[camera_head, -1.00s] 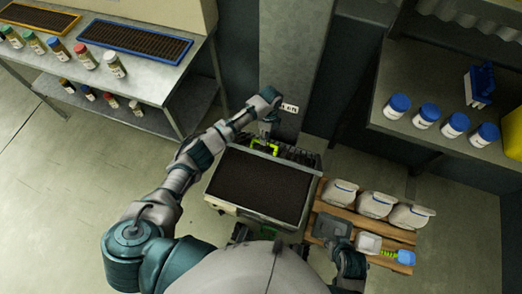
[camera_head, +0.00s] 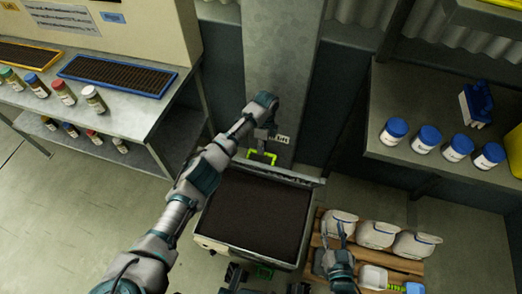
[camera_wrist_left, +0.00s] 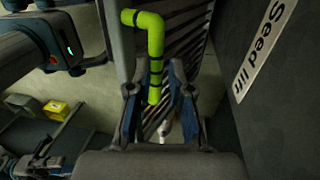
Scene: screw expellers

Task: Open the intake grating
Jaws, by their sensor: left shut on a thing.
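The intake grating (camera_wrist_left: 185,35) shows dark slats in the left wrist view and stands steeply there. In the head view I see mostly its grey edge (camera_head: 295,177), at the back of a bin of dark material (camera_head: 257,210). Its bright green handle (camera_head: 262,157) also shows in the left wrist view (camera_wrist_left: 152,35). My left gripper (camera_head: 265,142) is at this handle; in the left wrist view its fingers (camera_wrist_left: 163,98) are shut on the handle's lower end. My right gripper (camera_head: 325,262) is low, near the pallet; its finger state is unclear.
A pallet (camera_head: 318,240) with several white sacks (camera_head: 376,234) lies to the right. A metal bench (camera_head: 440,175) with blue-lidded jars (camera_head: 457,149) stands beyond it. A shelf with trays (camera_head: 118,75) and jars is at the left. A grey column (camera_head: 280,70) rises behind the bin.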

